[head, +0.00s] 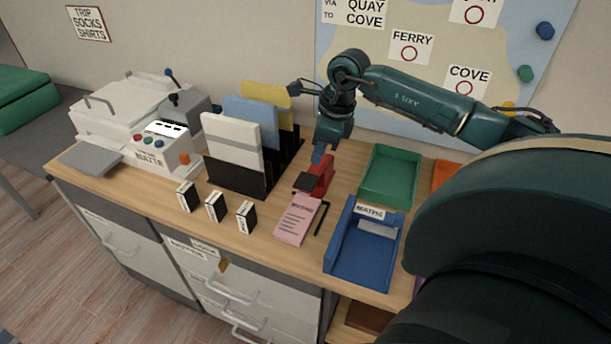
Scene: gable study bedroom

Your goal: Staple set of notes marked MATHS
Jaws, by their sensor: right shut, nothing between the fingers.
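A red and black stapler (318,180) stands on the desk, directly below my right gripper (319,157). My right gripper points down, shut and empty, with its fingertips at or just above the stapler's top; I cannot tell whether they touch. A set of pink notes (296,222) lies in front of the stapler, close to its front end; its heading is too small to read surely. A blue tray (343,262) to the right bears a MATHS label (370,212) and has a small pale grey piece inside. My left gripper is not in view.
A dark slim item (322,218) lies beside the pink notes. A green tray (391,178) is behind the blue one. A black rack (238,180) with folders, several small black-and-white blocks (215,207) and a grey machine (135,125) stand left. My arm covers the right side.

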